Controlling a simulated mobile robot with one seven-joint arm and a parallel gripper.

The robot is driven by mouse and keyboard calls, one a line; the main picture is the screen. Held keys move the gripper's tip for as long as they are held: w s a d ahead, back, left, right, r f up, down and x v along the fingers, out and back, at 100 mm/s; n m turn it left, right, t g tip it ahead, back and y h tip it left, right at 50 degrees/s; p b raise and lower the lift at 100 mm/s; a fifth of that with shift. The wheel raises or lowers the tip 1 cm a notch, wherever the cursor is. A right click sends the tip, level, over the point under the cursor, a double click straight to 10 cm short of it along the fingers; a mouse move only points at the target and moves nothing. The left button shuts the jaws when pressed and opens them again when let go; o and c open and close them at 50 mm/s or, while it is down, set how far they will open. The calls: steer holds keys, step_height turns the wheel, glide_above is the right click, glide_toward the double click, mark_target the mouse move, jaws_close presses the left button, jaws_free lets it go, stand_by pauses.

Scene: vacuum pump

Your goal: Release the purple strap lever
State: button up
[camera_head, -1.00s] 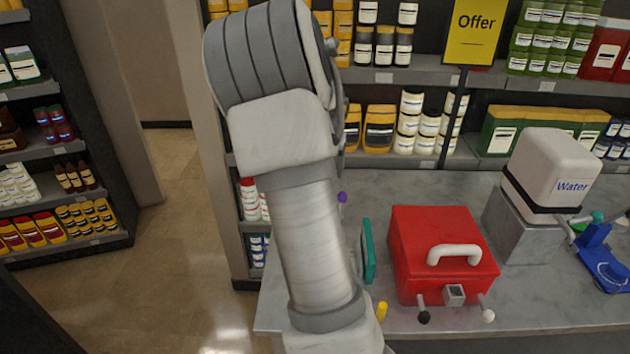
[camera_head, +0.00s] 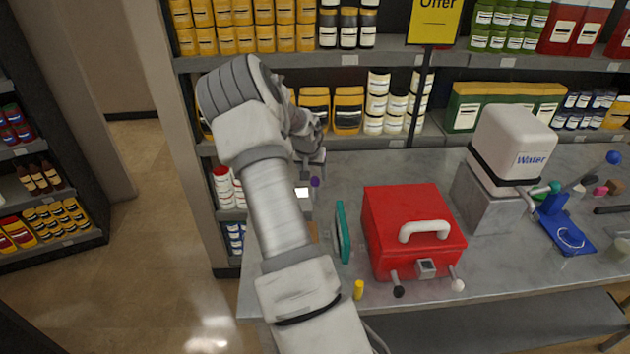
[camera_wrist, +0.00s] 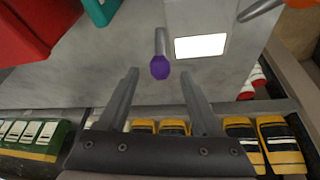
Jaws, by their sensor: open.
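The purple strap lever shows in the wrist view as a purple knob (camera_wrist: 160,68) on a short grey rod, beside a grey block with a white panel (camera_wrist: 200,46). In the head view the purple knob (camera_head: 315,182) is just right of my arm, near the counter's left end. My gripper (camera_wrist: 158,88) is open, with one finger on each side in the wrist view. The knob lies between and slightly beyond the fingertips, with no contact visible. In the head view my arm hides part of the block, and the fingers are hard to make out.
A teal upright panel (camera_head: 342,232) and a red box with a white handle (camera_head: 412,238) stand right of the lever. A yellow knob (camera_head: 359,289) is near the front edge. A Water tank (camera_head: 513,145) stands farther right. Stocked shelves (camera_head: 360,62) rise behind the counter.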

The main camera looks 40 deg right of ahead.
mark_target(314, 180)
steer(key=shift+p+x, duration=0.3)
steer(key=shift+x, duration=2.3)
jaws_close()
